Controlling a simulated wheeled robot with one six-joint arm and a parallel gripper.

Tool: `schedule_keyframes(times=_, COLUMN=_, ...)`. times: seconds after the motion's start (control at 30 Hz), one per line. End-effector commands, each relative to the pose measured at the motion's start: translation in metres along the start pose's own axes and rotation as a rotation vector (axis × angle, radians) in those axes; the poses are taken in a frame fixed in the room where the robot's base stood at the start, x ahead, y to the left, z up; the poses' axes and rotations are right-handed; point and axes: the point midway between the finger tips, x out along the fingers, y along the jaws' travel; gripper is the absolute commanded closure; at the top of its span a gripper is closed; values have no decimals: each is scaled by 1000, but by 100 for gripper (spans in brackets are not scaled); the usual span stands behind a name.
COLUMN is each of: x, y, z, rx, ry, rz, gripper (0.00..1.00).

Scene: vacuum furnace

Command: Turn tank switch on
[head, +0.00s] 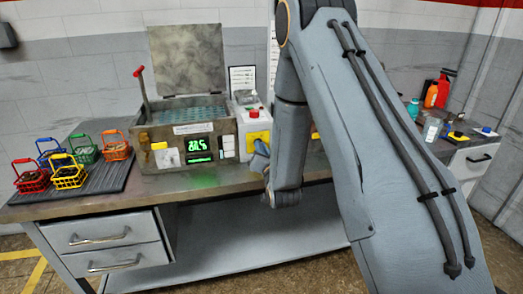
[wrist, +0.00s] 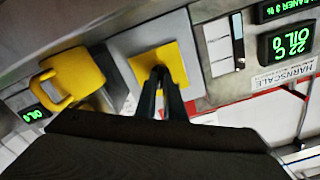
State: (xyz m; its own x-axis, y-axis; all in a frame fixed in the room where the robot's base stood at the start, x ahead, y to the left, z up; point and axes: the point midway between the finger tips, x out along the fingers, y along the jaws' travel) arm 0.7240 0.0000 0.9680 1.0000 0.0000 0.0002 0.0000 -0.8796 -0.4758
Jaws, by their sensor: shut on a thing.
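The tank (head: 160,133) stands on the bench with its lid up; its green-lit display also shows in the wrist view (wrist: 285,40). Beside it is a pale grey control box (head: 246,125) with a red button on top. A yellow switch plate (head: 258,139) is on the box's front and shows in the wrist view (wrist: 176,58). My gripper (wrist: 160,74) is shut at the middle of this plate, on the tank switch. Its fingers hide the switch, so I cannot tell how it is turned. In the head view my arm partly covers the gripper.
Several coloured wire baskets (head: 67,176) stand on a dark mat at the left. A yellow part with a loop handle (wrist: 75,78) is close beside the box in the wrist view. Bottles (head: 413,108) and a red extinguisher (head: 440,88) are at the right.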

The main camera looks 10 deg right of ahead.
Motion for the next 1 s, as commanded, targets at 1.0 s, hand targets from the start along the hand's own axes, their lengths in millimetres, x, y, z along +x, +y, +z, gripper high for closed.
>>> schedule_keyframes(times=1.0, x=0, y=0, z=0, rx=43, ry=0, rz=0, gripper=73)
